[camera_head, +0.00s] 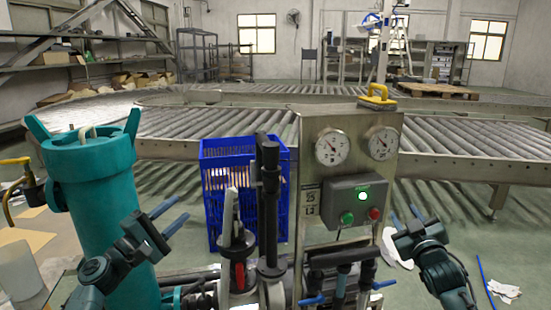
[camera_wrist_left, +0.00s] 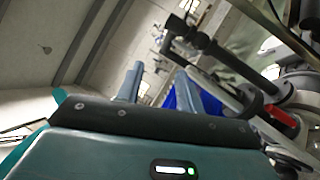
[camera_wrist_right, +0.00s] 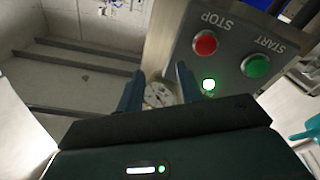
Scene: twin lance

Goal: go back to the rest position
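My left gripper (camera_head: 181,207) is in front of the teal filter housing (camera_head: 92,190), to its right, with its two blue fingers apart and nothing between them. My right gripper (camera_head: 405,214) is to the right of the control box (camera_head: 358,200). Its fingers are also apart and empty. The right wrist view shows a clear gap between these fingers (camera_wrist_right: 158,88), below the red stop button (camera_wrist_right: 205,43) and the green start button (camera_wrist_right: 255,65).
A steel panel (camera_head: 311,235) with two gauges (camera_head: 332,147) stands in the middle, its green lamp (camera_head: 362,196) lit. Roller conveyors (camera_head: 470,135) run behind. Papers (camera_head: 503,290) lie on the floor at right.

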